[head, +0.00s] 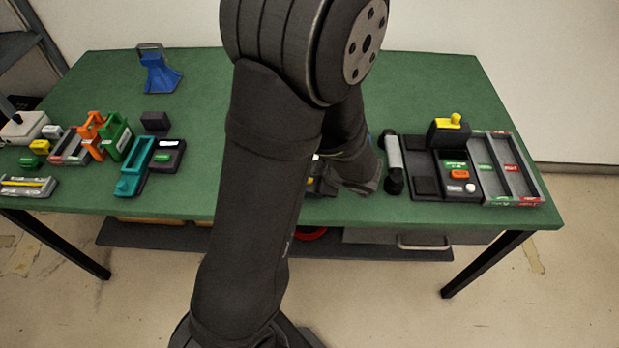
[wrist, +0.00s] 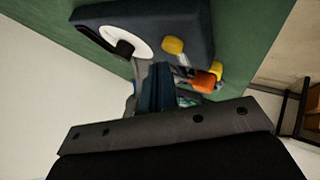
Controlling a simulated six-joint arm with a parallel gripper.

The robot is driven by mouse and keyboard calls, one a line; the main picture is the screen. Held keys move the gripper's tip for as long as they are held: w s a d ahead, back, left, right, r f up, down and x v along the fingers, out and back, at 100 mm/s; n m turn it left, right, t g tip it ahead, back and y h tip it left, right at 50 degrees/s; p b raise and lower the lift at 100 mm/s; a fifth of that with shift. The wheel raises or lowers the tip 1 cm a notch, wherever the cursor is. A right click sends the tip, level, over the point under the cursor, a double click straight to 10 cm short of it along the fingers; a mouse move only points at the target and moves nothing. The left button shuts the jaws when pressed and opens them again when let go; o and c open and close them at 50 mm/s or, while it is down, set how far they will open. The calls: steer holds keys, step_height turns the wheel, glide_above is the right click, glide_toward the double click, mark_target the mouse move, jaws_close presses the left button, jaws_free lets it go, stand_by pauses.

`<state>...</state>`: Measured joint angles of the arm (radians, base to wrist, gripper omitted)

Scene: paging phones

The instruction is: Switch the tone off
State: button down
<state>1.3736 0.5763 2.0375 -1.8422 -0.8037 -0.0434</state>
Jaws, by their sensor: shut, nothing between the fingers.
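In the head view my arm hides most of this device; only a dark part (head: 322,185) shows. At the right stands a black phone panel (head: 426,187) with an orange button (head: 459,174), a white button (head: 470,188) and a yellow lever (head: 449,122) on a black block.
A grey handset (head: 393,163) lies left of the right panel, and a grey tray (head: 506,170) lies right of it. Several coloured fixtures crowd the left of the green table (head: 220,75), including a teal holder (head: 134,168). A blue stand (head: 160,74) is at the back left.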

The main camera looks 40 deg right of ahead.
steer(key=shift+r, duration=2.5)
steer(key=shift+r, duration=1.9)
